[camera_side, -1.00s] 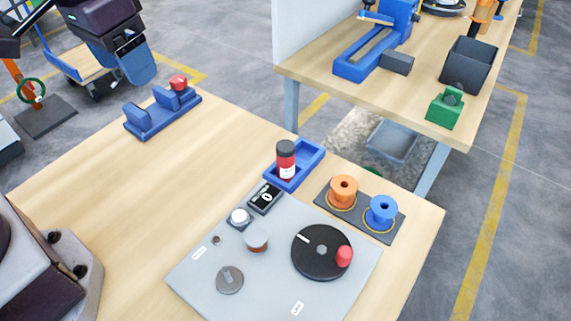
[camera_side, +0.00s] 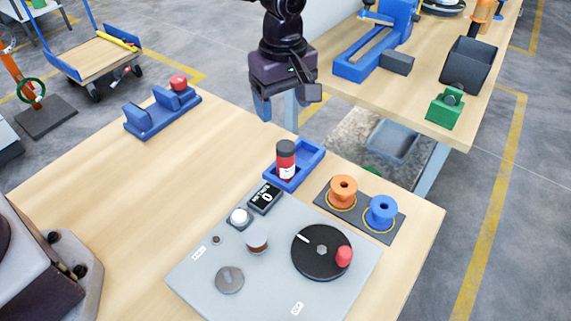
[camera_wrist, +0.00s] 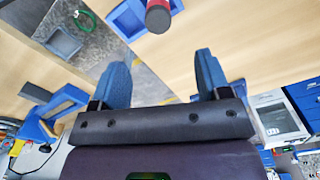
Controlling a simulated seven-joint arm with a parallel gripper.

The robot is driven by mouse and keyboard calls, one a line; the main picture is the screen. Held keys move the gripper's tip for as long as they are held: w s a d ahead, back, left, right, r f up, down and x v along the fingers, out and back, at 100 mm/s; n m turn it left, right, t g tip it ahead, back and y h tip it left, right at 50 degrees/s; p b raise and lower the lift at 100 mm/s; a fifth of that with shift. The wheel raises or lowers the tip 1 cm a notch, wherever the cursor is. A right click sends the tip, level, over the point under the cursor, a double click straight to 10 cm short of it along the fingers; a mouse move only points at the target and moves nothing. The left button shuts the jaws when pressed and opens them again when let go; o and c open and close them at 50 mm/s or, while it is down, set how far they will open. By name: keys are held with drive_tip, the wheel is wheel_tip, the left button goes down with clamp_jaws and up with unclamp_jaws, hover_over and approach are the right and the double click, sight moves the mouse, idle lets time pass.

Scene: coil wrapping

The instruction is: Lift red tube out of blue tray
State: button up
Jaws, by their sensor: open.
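The red tube (camera_side: 286,165) with a black cap stands upright in the blue tray (camera_side: 314,155), at the tray's left part, in the side view. In the wrist view the tube (camera_wrist: 158,18) and the blue tray (camera_wrist: 124,20) show at the top edge, partly cut off. My gripper (camera_side: 285,108) hangs above and behind the tray, clear of the tube. Its two blue fingers (camera_wrist: 162,72) are apart with nothing between them.
A grey winding plate (camera_side: 265,285) with a black crank disc (camera_side: 318,252) lies in front of the tray. Orange (camera_side: 343,190) and blue (camera_side: 382,211) spools stand to the right. A blue stand (camera_side: 160,113) sits at the back left. The table's left middle is clear.

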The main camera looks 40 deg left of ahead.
sight(286, 145)
wheel_tip(286, 145, down, 7)
drive_tip(key=shift+f, duration=0.2)
drive_tip(key=shift+w+d+f, duration=0.1)
drive_tip(key=shift+d+f, duration=0.05)
drive_tip(key=shift+f, duration=2.45)
drive_tip(key=c, duration=1)
drive_tip(key=shift+c, duration=0.2)
drive_tip(key=shift+r, duration=0.1)
drive_tip(key=shift+r, duration=0.5)
wheel_tip(286, 145, up, 2)
drive_tip(key=shift+r, duration=0.1)
drive_tip(key=s+a+r, duration=0.5)
drive_tip(key=s+r, duration=0.4)
drive_tip(key=s, duration=0.4)
drive_tip(key=shift+r, duration=0.35)
